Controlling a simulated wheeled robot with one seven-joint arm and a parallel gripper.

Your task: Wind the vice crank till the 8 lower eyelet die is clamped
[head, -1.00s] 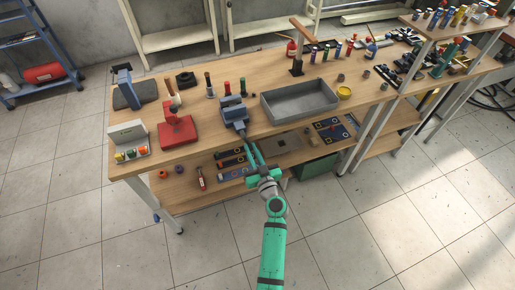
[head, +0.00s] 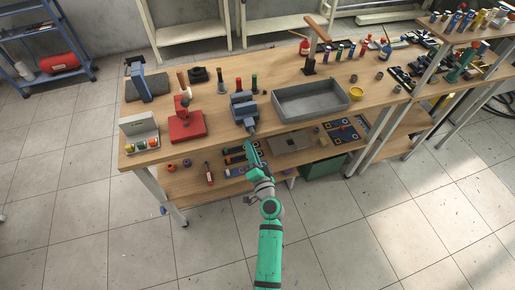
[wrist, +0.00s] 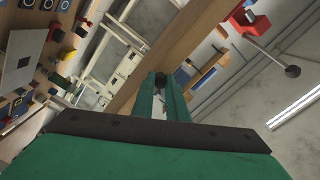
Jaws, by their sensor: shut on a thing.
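The blue-grey vice (head: 244,107) stands at the front edge of the bench, its crank side facing my arm. My gripper (head: 251,148) is just in front of and below the vice, at the bench edge. In the wrist view my gripper (wrist: 172,92) has its two green fingers close together, shut on a small dark end of the crank (wrist: 183,77). The rest of the crank is mostly hidden by the fingers. I cannot make out the 8 lower eyelet die between the jaws at this size.
A red press (head: 186,122) stands left of the vice, and a grey tray (head: 310,100) stands right of it. The lower shelf below the gripper holds a grey plate (head: 290,143) and several small parts. The floor in front is clear.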

